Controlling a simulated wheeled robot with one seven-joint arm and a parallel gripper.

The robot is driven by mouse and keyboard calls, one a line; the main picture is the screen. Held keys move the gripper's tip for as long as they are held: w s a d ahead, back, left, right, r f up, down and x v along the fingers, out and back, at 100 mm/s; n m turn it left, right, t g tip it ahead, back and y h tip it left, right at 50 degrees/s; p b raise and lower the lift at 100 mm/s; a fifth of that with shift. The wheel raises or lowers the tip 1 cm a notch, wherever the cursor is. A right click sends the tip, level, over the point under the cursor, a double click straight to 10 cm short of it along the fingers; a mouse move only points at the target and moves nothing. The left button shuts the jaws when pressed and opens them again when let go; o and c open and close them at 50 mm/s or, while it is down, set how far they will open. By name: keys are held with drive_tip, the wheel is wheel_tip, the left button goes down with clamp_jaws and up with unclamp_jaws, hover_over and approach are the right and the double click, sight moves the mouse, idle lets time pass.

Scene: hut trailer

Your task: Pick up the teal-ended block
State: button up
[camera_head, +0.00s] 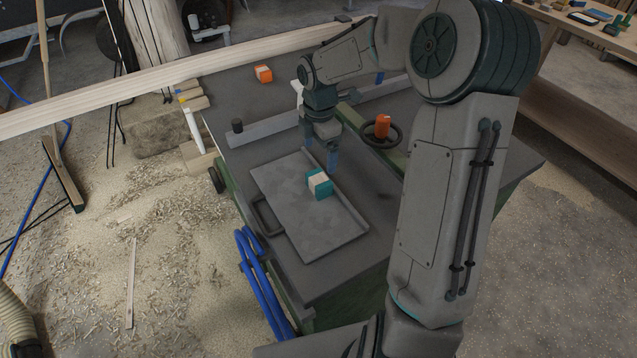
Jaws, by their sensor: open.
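The teal-ended block (319,184) is a small block with teal ends and a pale middle. It rests on a grey metal tray (290,222) with a raised rim and a dark handle at its left side, on the dark worktable. My gripper (321,160) points down just above and behind the block, over the far part of the tray. Its bluish fingers are open and nothing shows between them. The fingertips look close to the block, but I cannot tell whether they touch it.
An orange-and-white block (264,74) lies at the table's far left. An orange object (382,126) stands by a dark handwheel (381,137) right of my gripper. A grey rail (262,127) crosses the table behind the tray. Blue hoses (262,275) hang at the left edge.

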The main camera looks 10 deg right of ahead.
sight(319, 179)
wheel_tip(319, 179, down, 12)
drive_tip(key=shift+w+r, duration=0.1)
drive_tip(key=shift+w, duration=0.05)
drive_tip(key=c, duration=1.1)
